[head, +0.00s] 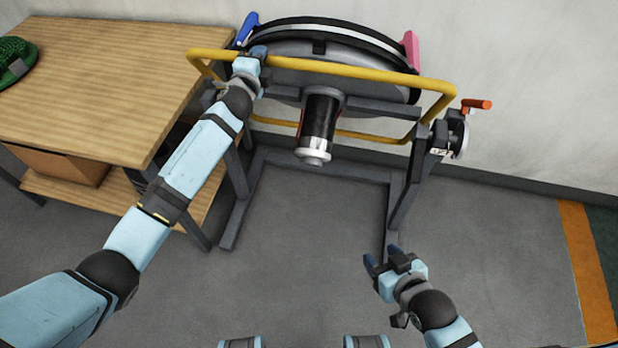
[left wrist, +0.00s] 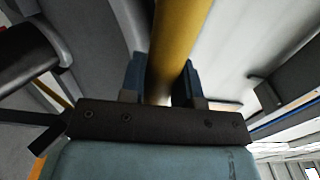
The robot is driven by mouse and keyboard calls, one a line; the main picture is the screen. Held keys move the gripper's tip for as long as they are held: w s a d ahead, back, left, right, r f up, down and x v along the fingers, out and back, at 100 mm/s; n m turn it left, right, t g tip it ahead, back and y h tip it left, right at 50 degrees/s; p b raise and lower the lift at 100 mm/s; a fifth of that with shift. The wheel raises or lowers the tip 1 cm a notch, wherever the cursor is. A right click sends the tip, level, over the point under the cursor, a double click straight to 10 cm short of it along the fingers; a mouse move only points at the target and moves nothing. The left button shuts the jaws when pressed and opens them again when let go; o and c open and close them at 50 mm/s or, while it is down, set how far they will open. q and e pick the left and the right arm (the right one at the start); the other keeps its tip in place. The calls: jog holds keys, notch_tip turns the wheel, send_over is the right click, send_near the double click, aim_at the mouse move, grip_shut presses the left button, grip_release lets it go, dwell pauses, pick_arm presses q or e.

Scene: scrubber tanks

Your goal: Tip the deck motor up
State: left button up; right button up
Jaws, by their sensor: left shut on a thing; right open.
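The deck (head: 345,72) is a round grey and black disc held in a dark stand, with a blue part (head: 247,28) and a pink part (head: 411,50) at its rim. The black cylindrical motor (head: 318,122) hangs from its underside, with a pale end pointing down and toward me. A yellow tube handle (head: 350,70) runs around the deck. My left gripper (head: 254,55) is shut on the handle's upper left part; in the left wrist view the yellow tube (left wrist: 172,50) sits between the fingers (left wrist: 160,85). My right gripper (head: 387,262) is open and empty, low before the stand's right leg.
A wooden table (head: 110,80) with a lower shelf and a cardboard box (head: 60,163) stands at left. A green hat-like item (head: 14,60) lies on it. A crank with an orange grip (head: 476,104) is at the stand's right. The wall is behind; the front floor is clear.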

aim_at(271, 38)
pick_arm(q)
jog(key=shift+w+d+r, duration=0.2)
jog(key=shift+w+r, duration=0.1)
jog(key=shift+w, duration=0.3)
jog(key=shift+w+d+r, duration=0.2)
jog(key=shift+w+r, duration=0.1)
jog(key=shift+w, duration=0.25)
jog(key=b+x, duration=0.1)
jog(key=x, duration=0.2)
jog(key=r+b+x, duration=0.1)
jog(key=b+x, duration=0.1)
jog(key=x, duration=0.1)
jog(key=shift+w+r, duration=0.1)
jog(key=shift+r, duration=0.1)
jog(key=shift+w+d+r, duration=0.15)
jog(key=shift+w, duration=0.25)
